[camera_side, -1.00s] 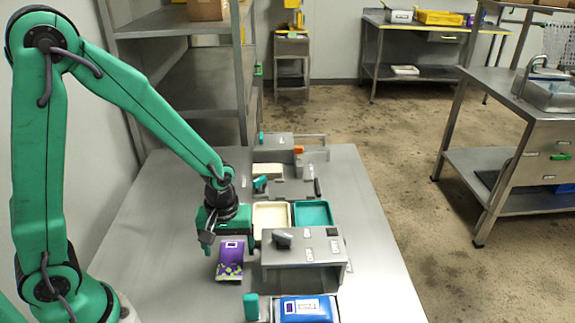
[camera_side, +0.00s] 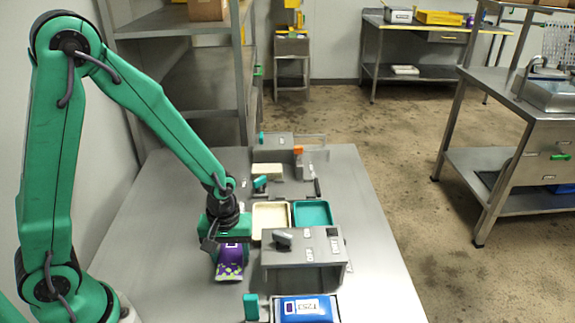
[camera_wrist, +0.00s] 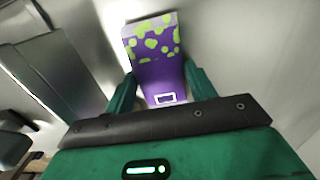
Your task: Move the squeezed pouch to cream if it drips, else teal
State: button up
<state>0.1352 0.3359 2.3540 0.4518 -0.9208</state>
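A purple pouch with light green spots (camera_side: 229,270) lies on the steel table; its spotted end points away from my gripper in the wrist view (camera_wrist: 150,45). My gripper (camera_side: 228,250) is low over the pouch's far end. In the wrist view my gripper's fingers (camera_wrist: 160,78) are spread, one along each side of the pouch; whether they touch it is unclear. The cream tray (camera_side: 257,222) and the teal tray (camera_side: 328,220) stand side by side behind the grey device, both looking empty. No drip shows on the pouch.
A grey box-shaped device (camera_side: 300,258) with a dark handle stands right of the pouch. A blue labelled pouch (camera_side: 305,310) lies at the front edge, beside a teal block (camera_side: 251,307). More grey fixtures (camera_side: 290,165) stand at the back. The table's left side is clear.

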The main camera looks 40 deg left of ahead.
jog(key=c, duration=0.5)
jog(key=shift+o, duration=0.2)
jog(key=shift+r, duration=0.1)
jog(key=shift+r, duration=1.95)
jog(key=s+d+r, duration=0.7)
jog(key=d, duration=0.2)
jog(key=shift+s, duration=0.15)
notch_tip(320, 180, up, 4)
jog(key=m, duration=0.4)
send_over(231, 255)
jog(key=w+d, duration=0.2)
jog(key=d, duration=0.2)
jog(key=w+a+r+m, duration=0.3)
jog(key=w+a+m, duration=0.2)
jog(key=w+a, duration=0.2)
jog(key=shift+a+r, duration=0.35)
jog(key=shift+a, duration=0.3)
